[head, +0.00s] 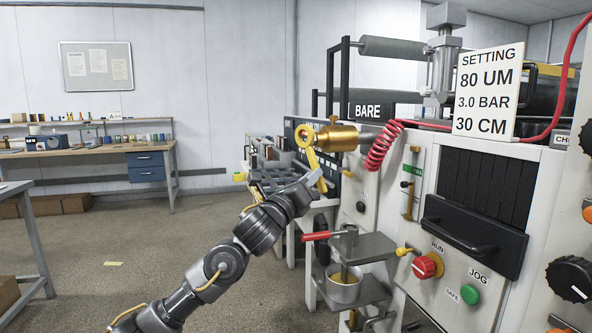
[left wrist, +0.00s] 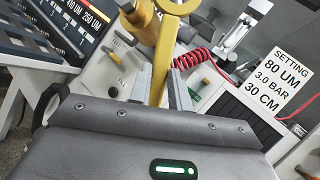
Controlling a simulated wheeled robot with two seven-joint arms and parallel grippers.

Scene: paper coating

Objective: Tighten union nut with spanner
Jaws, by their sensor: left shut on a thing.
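A yellow spanner (head: 312,159) stands upright in my left gripper (head: 318,182), its ring end up. The gripper is shut on the lower handle; the spanner also shows in the left wrist view (left wrist: 161,66), between the fingers (left wrist: 174,92). A brass cylindrical fitting (head: 338,138), which looks like the union nut part, is just right of the ring at the machine's near side. The ring overlaps the fitting's left end in the head view; I cannot tell whether it is around it. Part of the brass shows at the top of the left wrist view (left wrist: 140,18). My right gripper is out of view.
The coating machine's panel (head: 420,230) fills the right, with a red coiled hose (head: 384,146) close to the fitting. A red-handled valve (head: 316,236) and a metal cup (head: 343,287) are below the gripper. A setting sign (head: 487,90) stands on top. Floor at left is open.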

